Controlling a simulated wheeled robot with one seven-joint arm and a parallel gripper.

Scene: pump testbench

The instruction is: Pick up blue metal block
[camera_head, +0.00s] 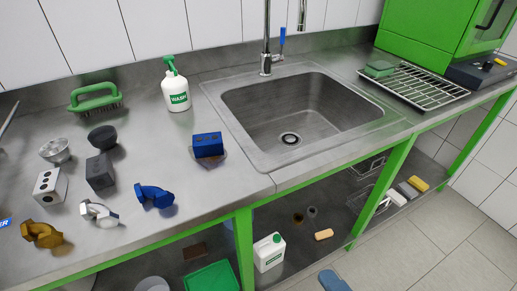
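The blue metal block (207,145) sits on the steel counter just left of the sink, with a row of dark holes in its face. It rests on or against a small brownish patch or piece that I cannot make out. A second blue part (153,196), curved like a pipe elbow, lies nearer the front edge of the counter. My gripper is not in view.
A black block (100,171), a silver block (49,187), a silver elbow (99,213) and a brass elbow (42,234) lie to the left. A wash bottle (175,88) stands behind. The sink (290,110) is empty. Counter between the bottle and blue block is clear.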

